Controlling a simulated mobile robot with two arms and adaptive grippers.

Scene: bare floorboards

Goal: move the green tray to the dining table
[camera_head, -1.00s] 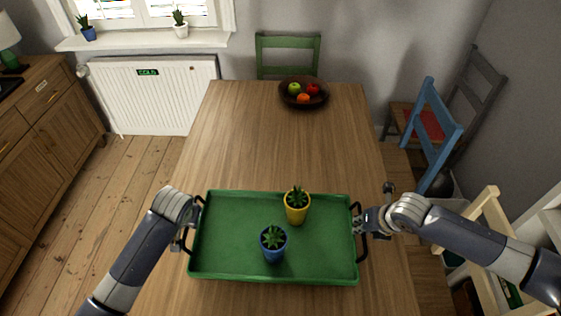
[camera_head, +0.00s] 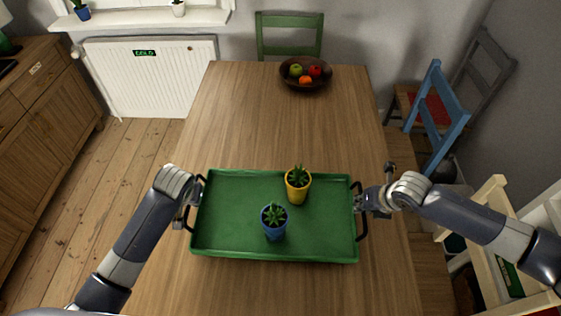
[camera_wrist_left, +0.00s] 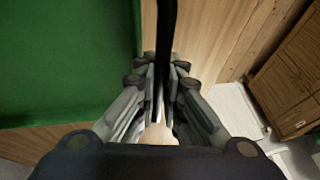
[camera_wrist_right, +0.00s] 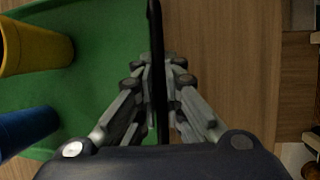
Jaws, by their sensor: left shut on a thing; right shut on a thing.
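The green tray (camera_head: 240,225) is over the near half of the wooden dining table (camera_head: 260,115); I cannot tell whether it touches the top. A yellow pot with a plant (camera_head: 298,188) and a blue pot with a plant (camera_head: 274,222) stand upright on it. My left gripper (camera_head: 186,210) is shut on the tray's black left handle, which runs between its fingers (camera_wrist_left: 162,85) in the left wrist view. My right gripper (camera_head: 361,203) is shut on the black right handle, seen between its fingers (camera_wrist_right: 158,85) in the right wrist view.
A brown fruit bowl (camera_head: 306,76) sits at the table's far end. A green chair (camera_head: 288,35) is behind it. A blue chair (camera_head: 436,115) stands to the right, and a wooden cabinet (camera_head: 50,130) to the left. The tabletop between bowl and tray is clear.

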